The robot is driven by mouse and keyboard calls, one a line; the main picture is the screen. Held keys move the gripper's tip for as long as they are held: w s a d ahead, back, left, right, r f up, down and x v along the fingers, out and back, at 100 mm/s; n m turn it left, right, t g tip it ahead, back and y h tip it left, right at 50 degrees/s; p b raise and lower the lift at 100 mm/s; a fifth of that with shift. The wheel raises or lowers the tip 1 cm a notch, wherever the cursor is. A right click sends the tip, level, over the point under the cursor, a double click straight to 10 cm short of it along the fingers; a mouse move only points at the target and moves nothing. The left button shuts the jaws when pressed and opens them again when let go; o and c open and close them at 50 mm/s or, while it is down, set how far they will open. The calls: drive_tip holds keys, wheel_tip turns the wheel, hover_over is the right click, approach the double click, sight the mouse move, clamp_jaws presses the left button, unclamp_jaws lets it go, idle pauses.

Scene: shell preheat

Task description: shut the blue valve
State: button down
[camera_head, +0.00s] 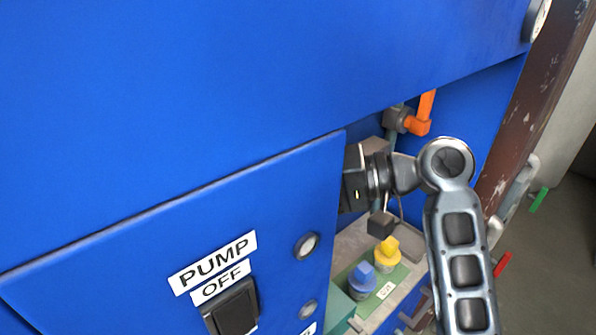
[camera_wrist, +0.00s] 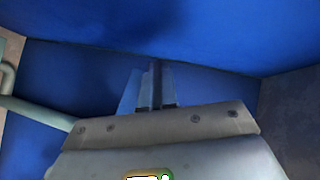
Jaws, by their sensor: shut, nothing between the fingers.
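My gripper shows in the wrist view (camera_wrist: 154,82), its fingers shut together and pointing at a blue wall. In the head view my arm reaches into the opening of a blue cabinet, and the fingertips are hidden behind the front panel. No blue valve handle is clear in the head view.
An orange handle (camera_head: 419,122) on a grey pipe fitting is above my wrist. The front panel (camera_head: 180,245) with a PUMP OFF switch (camera_head: 234,308) borders the opening at left.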

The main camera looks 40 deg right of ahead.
drive_tip(key=shift+f, duration=0.25)
idle(0.5)
drive_tip(key=v, duration=0.7)
drive_tip(key=shift+s+r+b, duration=0.25)
drive_tip(key=shift+b, duration=0.1)
drive_tip(key=shift+d, duration=0.15)
